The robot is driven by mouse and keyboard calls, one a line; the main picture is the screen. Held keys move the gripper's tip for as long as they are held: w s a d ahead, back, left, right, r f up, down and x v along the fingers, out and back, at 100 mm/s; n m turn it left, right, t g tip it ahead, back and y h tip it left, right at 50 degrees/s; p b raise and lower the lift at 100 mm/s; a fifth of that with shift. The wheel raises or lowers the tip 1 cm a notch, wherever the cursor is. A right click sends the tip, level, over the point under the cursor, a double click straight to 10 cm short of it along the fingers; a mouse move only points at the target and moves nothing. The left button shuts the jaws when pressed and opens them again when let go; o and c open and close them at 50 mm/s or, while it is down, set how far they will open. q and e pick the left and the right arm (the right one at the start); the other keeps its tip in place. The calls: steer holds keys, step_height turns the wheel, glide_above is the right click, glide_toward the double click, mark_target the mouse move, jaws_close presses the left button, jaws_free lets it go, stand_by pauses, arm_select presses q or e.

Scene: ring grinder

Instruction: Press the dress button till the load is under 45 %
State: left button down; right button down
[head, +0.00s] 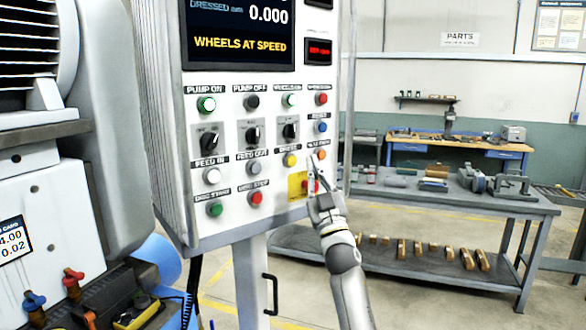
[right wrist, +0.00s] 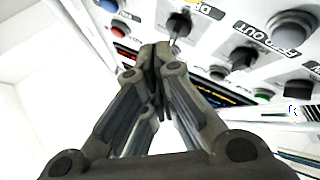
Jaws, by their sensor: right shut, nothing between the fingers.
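The yellow dress button (head: 290,160) is on the white control panel, in the row below the black knobs. In the right wrist view the dress button (right wrist: 178,24) is partly shadowed beside a label starting "DR". My right gripper (head: 313,168) is shut and empty. Its fingertips are close to the panel, just right of the dress button in the head view. They also show in the right wrist view (right wrist: 156,52); I cannot tell whether they touch anything. The screen (head: 238,35) reads "WHEELS AT SPEED" and 0.000. No load figure is readable. My left gripper is out of view.
An orange button (head: 320,155) sits right of the dress button. A red button on a yellow plate (head: 297,187) is below, partly behind my gripper. A grey button (head: 254,168) is to the left. A grey workbench (head: 500,200) stands behind, right.

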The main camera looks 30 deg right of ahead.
mark_target(296, 163)
steer(key=shift+w+a+b, duration=0.2)
steer(key=shift+w+b, duration=0.45)
steer(key=shift+w, duration=0.5)
steer(key=shift+w+a+b, duration=0.15)
steer(key=shift+w+b, duration=0.45)
steer(key=shift+w, duration=0.55)
steer(key=shift+w+b, duration=0.35)
steer(key=shift+w, duration=0.05)
steer(key=shift+w+a+b, duration=0.15)
steer(key=shift+w+b, duration=0.4)
stand_by(0.3)
stand_by(0.4)
steer(key=shift+s+p, duration=0.7)
steer(key=shift+s, duration=0.2)
